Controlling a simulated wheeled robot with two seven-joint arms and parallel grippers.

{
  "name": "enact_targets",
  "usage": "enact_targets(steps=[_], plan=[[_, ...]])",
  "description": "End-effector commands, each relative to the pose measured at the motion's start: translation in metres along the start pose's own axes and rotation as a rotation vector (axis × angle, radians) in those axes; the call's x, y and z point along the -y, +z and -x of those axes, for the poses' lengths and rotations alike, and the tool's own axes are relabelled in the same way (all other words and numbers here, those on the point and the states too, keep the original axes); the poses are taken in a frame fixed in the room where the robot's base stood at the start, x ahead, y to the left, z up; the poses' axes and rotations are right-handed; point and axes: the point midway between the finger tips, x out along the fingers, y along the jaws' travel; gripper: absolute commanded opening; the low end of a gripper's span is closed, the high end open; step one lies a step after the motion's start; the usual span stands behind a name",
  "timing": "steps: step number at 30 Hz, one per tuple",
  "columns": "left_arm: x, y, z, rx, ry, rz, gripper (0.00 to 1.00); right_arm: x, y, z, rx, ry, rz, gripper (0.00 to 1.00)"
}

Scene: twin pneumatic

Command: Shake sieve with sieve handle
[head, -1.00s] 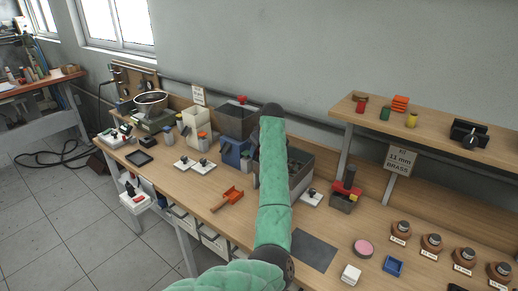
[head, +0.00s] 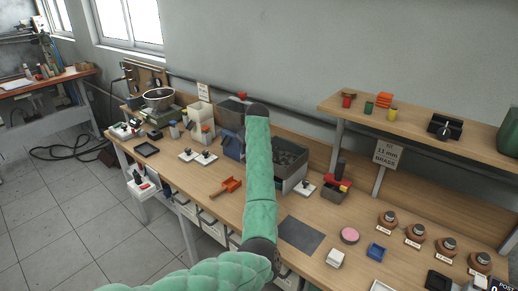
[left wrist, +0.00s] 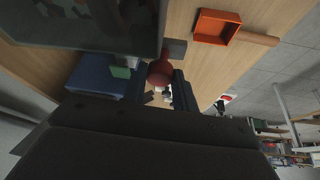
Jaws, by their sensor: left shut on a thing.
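A red round knob (left wrist: 160,73), which looks like the sieve handle, sits between the fingers of my left gripper (left wrist: 163,88) in the left wrist view. The gripper is shut on it. I cannot tell which part is the sieve. My right gripper is out of view.
An orange scoop (head: 229,186) with a wooden handle lies on the bench left of the arm. A raised shelf (head: 420,135) stands at the right.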

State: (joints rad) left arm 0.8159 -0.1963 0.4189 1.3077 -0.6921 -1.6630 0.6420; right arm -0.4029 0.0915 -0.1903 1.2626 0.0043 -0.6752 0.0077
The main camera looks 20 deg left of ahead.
Motion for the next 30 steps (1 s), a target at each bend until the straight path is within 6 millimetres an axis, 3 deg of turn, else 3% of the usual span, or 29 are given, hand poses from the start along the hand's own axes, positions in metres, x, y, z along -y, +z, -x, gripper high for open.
enact_targets(steps=[3,11,12,15,28,30], plan=[[0.003,-0.009,0.001,-0.002,0.003,0.001,0.00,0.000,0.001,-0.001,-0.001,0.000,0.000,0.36],[0.003,-0.009,0.001,-0.002,0.004,0.000,0.00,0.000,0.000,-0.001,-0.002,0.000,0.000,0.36],[0.003,-0.009,0.000,-0.002,0.004,0.000,0.30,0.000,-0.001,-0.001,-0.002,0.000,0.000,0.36],[0.004,-0.009,0.000,-0.002,0.004,0.000,0.50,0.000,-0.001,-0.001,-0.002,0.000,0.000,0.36],[0.003,-0.008,0.007,-0.002,0.004,0.000,0.50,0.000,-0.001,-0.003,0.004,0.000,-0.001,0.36],[0.003,-0.007,0.014,-0.003,0.005,-0.001,0.50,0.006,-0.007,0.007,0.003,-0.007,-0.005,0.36]])
